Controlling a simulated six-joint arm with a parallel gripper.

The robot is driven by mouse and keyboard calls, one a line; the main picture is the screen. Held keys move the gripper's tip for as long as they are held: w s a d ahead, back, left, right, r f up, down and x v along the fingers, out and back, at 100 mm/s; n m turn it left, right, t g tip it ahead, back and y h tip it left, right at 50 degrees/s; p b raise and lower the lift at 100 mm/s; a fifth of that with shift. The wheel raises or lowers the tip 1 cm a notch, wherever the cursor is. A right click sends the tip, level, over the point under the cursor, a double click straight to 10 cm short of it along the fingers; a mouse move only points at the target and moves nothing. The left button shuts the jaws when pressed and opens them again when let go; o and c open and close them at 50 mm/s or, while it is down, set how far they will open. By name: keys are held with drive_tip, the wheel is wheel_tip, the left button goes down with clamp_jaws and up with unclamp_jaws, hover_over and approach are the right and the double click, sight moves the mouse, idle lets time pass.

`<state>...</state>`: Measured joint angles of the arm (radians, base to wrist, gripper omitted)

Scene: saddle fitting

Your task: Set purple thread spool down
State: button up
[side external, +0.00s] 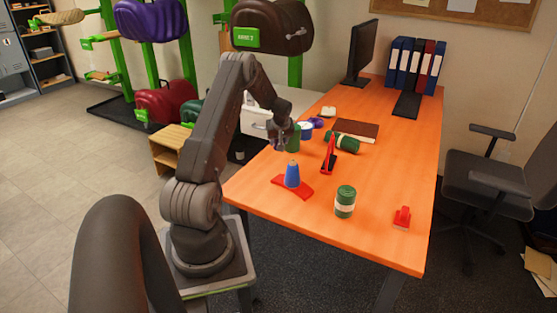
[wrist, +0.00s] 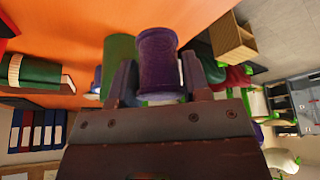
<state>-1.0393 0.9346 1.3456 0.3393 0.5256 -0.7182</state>
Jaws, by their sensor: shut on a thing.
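The purple thread spool (wrist: 157,65) stands out between my gripper's two fingers in the wrist view. My gripper (wrist: 158,82) is shut on it. In the side view my gripper (side external: 283,137) is over the left part of the orange table, beside a green cylinder (side external: 294,138). The spool cannot be made out clearly there, and its height above the table is hard to judge. The green cylinder also shows in the wrist view (wrist: 116,50), just left of the spool and partly hidden by a finger.

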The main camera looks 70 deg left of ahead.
wheel_tip(320, 180, down, 7)
drive_tip(key=shift+r, duration=0.2)
drive_tip(key=shift+f, duration=0.1)
drive_tip(key=o, duration=0.9)
